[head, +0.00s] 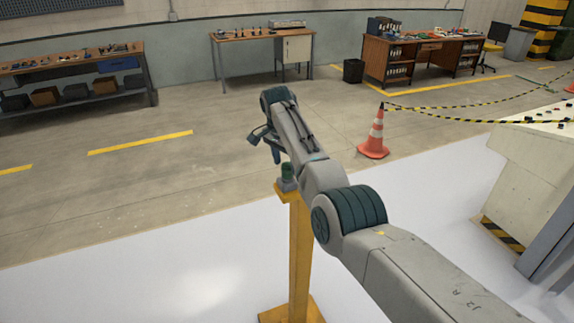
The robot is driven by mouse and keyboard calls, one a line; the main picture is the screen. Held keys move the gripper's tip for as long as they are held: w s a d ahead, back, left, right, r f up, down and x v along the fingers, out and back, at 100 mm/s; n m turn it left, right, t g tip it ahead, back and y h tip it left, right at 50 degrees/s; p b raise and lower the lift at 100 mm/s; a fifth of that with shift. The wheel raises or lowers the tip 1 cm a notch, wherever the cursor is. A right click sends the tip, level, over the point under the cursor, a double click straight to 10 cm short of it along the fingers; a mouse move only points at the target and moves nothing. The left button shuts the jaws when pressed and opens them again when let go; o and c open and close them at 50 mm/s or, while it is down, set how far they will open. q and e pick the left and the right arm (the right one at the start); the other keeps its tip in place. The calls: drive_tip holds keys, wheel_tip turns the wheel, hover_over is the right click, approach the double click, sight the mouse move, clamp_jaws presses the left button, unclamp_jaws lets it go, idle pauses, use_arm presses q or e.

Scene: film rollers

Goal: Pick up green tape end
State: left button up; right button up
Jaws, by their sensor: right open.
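A small dark green piece (288,170) with a grey base stands upright on top of a yellow post (299,245). It may be the green tape end, but it is too small to be sure. My right arm comes in from the lower right and reaches over the post. My right gripper (264,149) is open and empty, with its fingers pointing down. In the picture it is just above and left of the green piece, apart from it. My left gripper is out of view.
An orange and white cone (375,135) stands behind the arm, with black and yellow tape (455,118) running right. A pale console (530,170) stands at the right. Workbenches (75,72) line the wall. The floor left of the post is clear.

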sight(287, 164)
drive_tip(key=shift+s+d+f+p, duration=0.2)
drive_tip(key=shift+s+f+p, duration=0.1)
drive_tip(key=shift+f, duration=0.45)
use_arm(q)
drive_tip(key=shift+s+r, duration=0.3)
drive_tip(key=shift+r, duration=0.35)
use_arm(e)
drive_tip(key=shift+w+f, duration=0.1)
drive_tip(key=shift+w+f, duration=0.1)
drive_tip(key=c, duration=1.2)
drive_tip(key=shift+r+b, duration=0.5)
drive_tip(key=shift+r, duration=0.05)
wheel_tip(287, 164, up, 8)
drive_tip(key=b, duration=0.4)
drive_tip(key=shift+f, duration=0.15)
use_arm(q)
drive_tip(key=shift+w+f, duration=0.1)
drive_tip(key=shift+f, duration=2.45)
use_arm(e)
drive_tip(key=shift+r, duration=0.7)
